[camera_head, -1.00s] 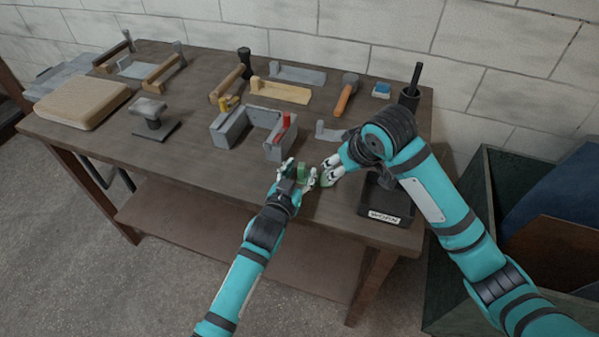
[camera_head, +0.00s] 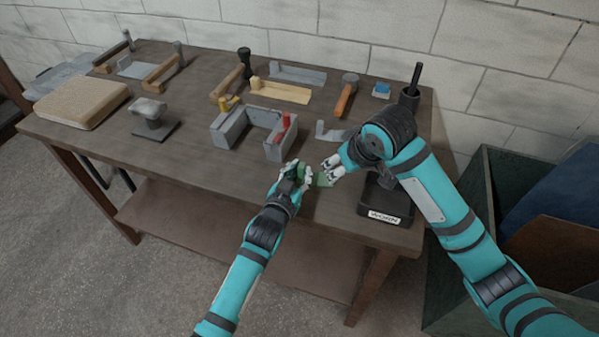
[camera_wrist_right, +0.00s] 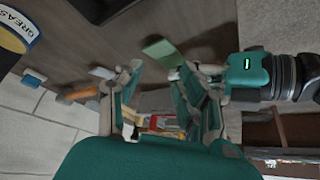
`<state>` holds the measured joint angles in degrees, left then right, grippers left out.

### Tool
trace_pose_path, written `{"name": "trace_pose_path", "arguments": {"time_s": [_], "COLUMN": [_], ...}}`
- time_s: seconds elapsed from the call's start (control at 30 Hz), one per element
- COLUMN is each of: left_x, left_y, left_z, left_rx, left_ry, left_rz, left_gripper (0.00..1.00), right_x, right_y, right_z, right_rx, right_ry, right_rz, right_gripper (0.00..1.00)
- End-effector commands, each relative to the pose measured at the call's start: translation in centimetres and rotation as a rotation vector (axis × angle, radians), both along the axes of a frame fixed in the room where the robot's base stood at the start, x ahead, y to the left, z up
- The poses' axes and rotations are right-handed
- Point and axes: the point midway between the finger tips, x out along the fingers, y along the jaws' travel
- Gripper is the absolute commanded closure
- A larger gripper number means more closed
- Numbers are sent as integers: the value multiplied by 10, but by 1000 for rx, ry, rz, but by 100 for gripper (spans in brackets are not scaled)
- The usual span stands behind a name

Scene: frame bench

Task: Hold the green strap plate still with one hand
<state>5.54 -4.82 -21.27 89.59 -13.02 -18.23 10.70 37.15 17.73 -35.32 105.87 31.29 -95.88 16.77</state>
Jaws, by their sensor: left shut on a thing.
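The green strap plate (camera_head: 322,181) is a flat green piece at the front edge of the bench, between my two grippers. My left gripper (camera_head: 300,175) is shut on it and covers part of it. In the right wrist view the plate (camera_wrist_right: 160,50) shows as a green slab just beyond my right fingertips, with my left gripper (camera_wrist_right: 208,72) beside it at the right. My right gripper (camera_head: 333,168) is close to the plate's right end. Its fingers (camera_wrist_right: 160,76) are apart with no plate visible between them. I cannot tell whether they touch it.
A grey block fixture (camera_head: 231,129) with red and yellow parts stands behind the grippers. A black tray labelled WORN (camera_head: 388,204) is close on the right. A grey bracket (camera_head: 333,133) and an orange-handled tool (camera_head: 345,99) lie behind. The bench's front left is clear.

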Motion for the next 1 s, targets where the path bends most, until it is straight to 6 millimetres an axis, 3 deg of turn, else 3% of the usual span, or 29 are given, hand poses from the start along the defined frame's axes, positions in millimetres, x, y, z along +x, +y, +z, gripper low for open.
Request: {"name": "trace_pose_path", "arguments": {"time_s": [0.03,0.3,0.7,1.0], "left_x": [0,0,0,0], "left_y": [0,0,0,0], "left_z": [-1,-1,-2,-2], "left_rx": [2,2,2,2], "left_ry": [3,3,2,3], "left_rz": [0,0,1,0], "left_gripper": [100,100,100,100], "right_x": [0,16,43,44], "right_y": [0,16,12,11], "right_z": [0,3,15,-13], "right_rx": [0,-21,-100,-102], "right_ry": [0,103,279,286], "right_rz": [0,-47,-252,-263], "right_gripper": [67,100,100,100]}}
